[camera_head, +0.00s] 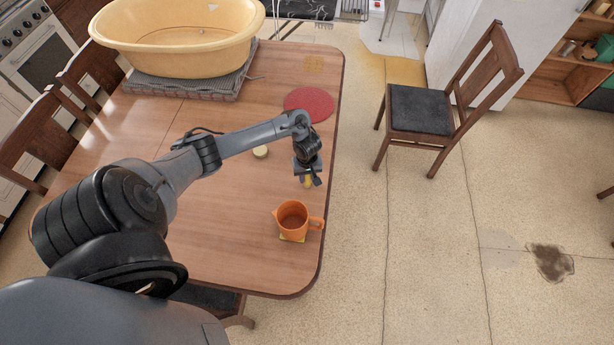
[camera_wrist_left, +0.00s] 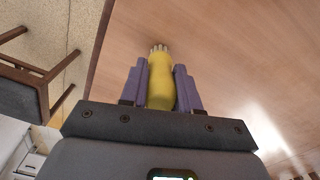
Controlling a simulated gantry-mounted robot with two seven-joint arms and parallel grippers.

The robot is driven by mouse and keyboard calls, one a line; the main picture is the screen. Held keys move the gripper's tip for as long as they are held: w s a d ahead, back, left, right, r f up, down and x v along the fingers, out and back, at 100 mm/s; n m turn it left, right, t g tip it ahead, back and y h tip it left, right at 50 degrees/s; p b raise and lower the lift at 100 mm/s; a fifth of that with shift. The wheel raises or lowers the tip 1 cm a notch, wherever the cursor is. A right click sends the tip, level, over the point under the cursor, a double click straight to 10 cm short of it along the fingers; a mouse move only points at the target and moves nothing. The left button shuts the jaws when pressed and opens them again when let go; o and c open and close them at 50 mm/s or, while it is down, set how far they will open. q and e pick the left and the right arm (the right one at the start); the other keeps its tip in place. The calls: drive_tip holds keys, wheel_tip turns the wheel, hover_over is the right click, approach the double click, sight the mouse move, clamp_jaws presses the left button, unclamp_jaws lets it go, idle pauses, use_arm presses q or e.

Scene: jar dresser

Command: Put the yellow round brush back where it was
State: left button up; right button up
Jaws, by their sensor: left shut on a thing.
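My left gripper (camera_head: 308,180) is over the right part of the wooden table, behind the orange jug in the head view. It is shut on the yellow round brush (camera_wrist_left: 161,80). The brush lies between the two fingers in the left wrist view, with its pale bristles pointing away from the wrist. In the head view only a small yellow bit of the brush (camera_head: 308,182) shows below the gripper. I cannot tell its exact height above the table. My right gripper is not in view.
An orange jug (camera_head: 292,218) stands on a yellow coaster (camera_head: 291,238) near the front right edge. A red round mat (camera_head: 308,103), a small pale round thing (camera_head: 260,152) and a large yellow tub (camera_head: 180,38) are on the table (camera_head: 232,205). A chair (camera_head: 420,108) stands right.

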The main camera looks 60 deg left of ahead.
use_arm(q)
drive_tip(key=o, duration=1.1)
drive_tip(key=shift+f, duration=0.1)
drive_tip(key=shift+c, duration=0.2)
